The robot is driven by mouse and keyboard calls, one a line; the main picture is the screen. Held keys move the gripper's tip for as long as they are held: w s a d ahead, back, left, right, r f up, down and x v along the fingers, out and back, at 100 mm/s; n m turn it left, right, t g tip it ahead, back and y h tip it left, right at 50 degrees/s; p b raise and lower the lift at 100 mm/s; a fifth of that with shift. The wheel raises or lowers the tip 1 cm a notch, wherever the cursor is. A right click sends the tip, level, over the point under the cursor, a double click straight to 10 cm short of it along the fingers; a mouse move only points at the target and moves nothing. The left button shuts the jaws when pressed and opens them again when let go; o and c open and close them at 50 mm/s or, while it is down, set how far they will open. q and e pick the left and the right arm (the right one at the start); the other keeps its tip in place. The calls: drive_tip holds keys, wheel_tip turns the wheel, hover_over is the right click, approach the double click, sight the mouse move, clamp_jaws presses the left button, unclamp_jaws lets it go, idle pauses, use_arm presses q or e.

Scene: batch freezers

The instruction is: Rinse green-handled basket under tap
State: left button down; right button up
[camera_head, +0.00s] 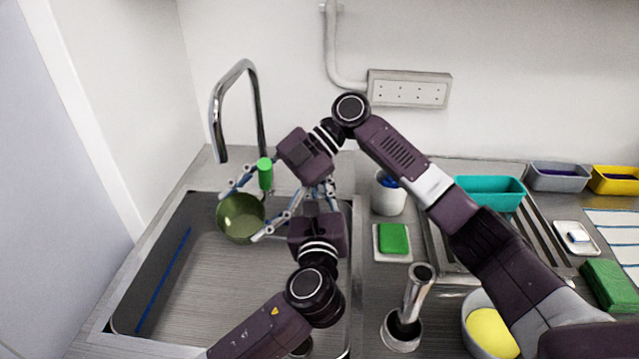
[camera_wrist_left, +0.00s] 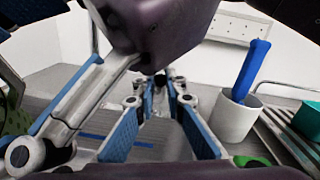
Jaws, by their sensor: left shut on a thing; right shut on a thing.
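The green-handled basket (camera_head: 236,229) is an olive-green round bowl at the sink's back edge, with its bright green handle (camera_head: 265,176) standing upright. The curved metal tap (camera_head: 219,140) ends above and slightly left of the basket; no water shows. My right gripper (camera_head: 240,215) reaches over from the right, its spread fingers on either side of the basket, shut on it. My left gripper (camera_head: 322,190) comes up from below, close against the right wrist. In the left wrist view its fingers (camera_wrist_left: 160,105) converge on something I cannot make out. The right gripper covers part of the basket.
The metal sink (camera_head: 150,330) is otherwise open in front, with a blue strip along its left side. Right of it stand a white cup (camera_head: 389,198), a green sponge on a tray (camera_head: 392,254), a metal pipe piece (camera_head: 418,290) and a teal bin (camera_head: 490,190).

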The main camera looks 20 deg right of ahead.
use_arm(q)
drive_tip(key=shift+s+d+f+n+y, duration=0.1)
drive_tip(key=shift+s+d+n+y, duration=0.15)
drive_tip(key=shift+d+n+y, duration=0.35)
drive_tip(key=c, duration=2)
unclamp_jaws()
drive_tip(key=v, duration=1.2)
drive_tip(key=shift+d+f, duration=0.1)
drive_tip(key=shift+f, duration=0.05)
